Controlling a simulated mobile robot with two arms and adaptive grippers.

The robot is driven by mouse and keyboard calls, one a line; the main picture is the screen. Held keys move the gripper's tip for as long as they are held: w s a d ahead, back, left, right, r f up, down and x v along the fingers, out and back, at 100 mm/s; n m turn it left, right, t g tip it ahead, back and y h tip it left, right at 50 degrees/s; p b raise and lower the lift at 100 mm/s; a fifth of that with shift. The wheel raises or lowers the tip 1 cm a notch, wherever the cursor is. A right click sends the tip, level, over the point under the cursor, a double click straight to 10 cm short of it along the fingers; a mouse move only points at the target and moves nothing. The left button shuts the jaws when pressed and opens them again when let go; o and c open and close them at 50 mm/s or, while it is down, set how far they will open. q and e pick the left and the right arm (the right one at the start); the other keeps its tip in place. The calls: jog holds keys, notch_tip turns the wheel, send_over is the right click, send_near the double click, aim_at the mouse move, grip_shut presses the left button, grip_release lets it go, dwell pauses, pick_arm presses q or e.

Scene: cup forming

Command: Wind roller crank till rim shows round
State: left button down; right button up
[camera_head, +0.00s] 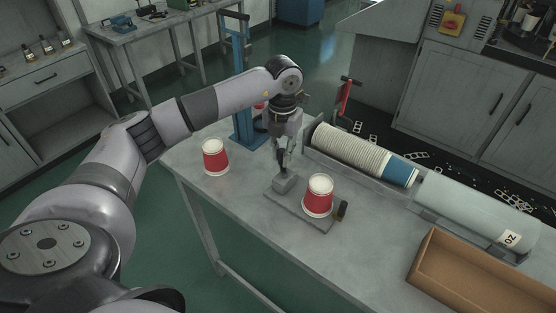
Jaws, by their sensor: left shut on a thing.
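A red and white paper cup (318,198) stands upside down on a grey base plate (294,212) on the workbench. Its pale rim is at the bottom; I cannot tell how evenly it is rolled. A small grey block (284,184) sits on the plate left of the cup, and a dark knob (343,210) is at its right. My left gripper (282,166) points down just above the grey block, left of the cup. It is shut on what appears to be the roller crank, mostly hidden by the fingers. My right gripper is not in view.
Another red cup (215,157) stands at the bench's left. A blue press (240,88) stands behind my arm. The bench front is clear.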

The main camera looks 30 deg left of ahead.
pick_arm(q)
jog(key=m+b, duration=0.1)
jog(key=m, duration=0.1)
jog(key=d+m+b, duration=0.1)
jog(key=w+m+b, duration=0.1)
jog(key=m, duration=0.1)
jog(key=shift+d+m+b, duration=0.3)
jog(key=shift+d, duration=0.1)
jog(key=shift+d+m+b, duration=0.35)
jog(key=shift+m+b, duration=0.2)
jog(key=shift+m, duration=0.5)
jog(key=shift+d+m+b, duration=0.35)
jog(key=shift+m+b, duration=0.15)
jog(key=shift+m, duration=0.55)
jog(key=c, duration=1.5)
grip_release()
jog(key=shift+r, duration=0.15)
notch_tip(320, 180, up, 12)
jog(key=shift+d+f, duration=0.1)
